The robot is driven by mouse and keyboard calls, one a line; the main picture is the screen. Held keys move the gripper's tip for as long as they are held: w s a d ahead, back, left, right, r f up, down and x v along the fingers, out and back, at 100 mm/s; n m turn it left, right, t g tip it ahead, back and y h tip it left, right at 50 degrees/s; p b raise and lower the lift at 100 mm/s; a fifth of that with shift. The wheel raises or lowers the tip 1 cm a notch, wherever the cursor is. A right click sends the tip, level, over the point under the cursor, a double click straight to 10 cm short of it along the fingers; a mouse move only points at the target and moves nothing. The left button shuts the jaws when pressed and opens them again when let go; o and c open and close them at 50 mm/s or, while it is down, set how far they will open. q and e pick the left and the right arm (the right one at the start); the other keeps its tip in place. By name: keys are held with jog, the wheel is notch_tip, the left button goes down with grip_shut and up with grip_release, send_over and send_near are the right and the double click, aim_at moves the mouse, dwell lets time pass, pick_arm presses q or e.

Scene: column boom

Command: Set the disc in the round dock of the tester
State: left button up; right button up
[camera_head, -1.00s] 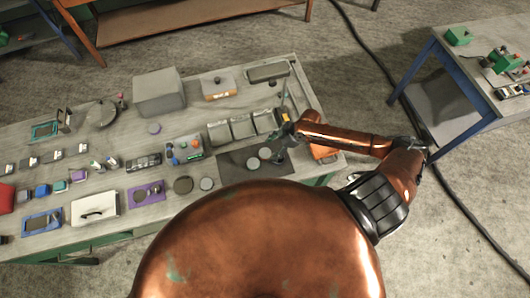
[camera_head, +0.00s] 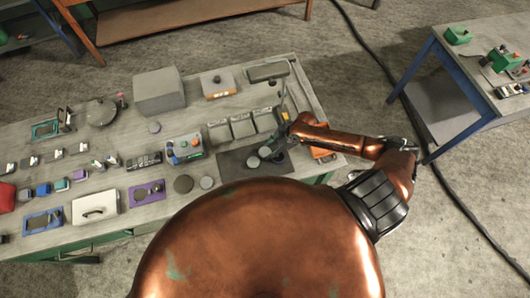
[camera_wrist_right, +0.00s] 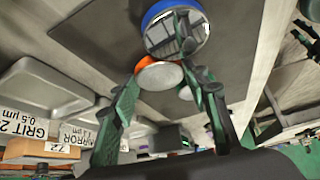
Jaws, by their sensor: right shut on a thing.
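My right gripper (camera_head: 276,149) is over the dark mat (camera_head: 228,168) at the right part of the bench. In the right wrist view its green fingers (camera_wrist_right: 163,68) are shut on a small disc (camera_wrist_right: 160,76) with a pale face and an orange rim. A mirror-faced disc with a blue rim (camera_wrist_right: 150,14) lies just beyond the fingertips, and another pale disc (camera_wrist_right: 186,93) shows behind the right finger. Grey discs show on the mat in the head view, one at its lower part (camera_head: 253,162). I cannot tell for certain which device is the tester. My left gripper is not in view.
Three grey trays (camera_head: 242,126) stand behind the mat. A box with coloured buttons (camera_head: 184,148) and a purple holder with round places (camera_head: 147,192) are to the left. A large grey box (camera_head: 159,91) stands at the back. Many small items crowd the bench's left.

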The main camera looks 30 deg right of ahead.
jog(key=c, duration=0.7)
jog(key=shift+o, duration=0.2)
jog(key=shift+r, duration=0.1)
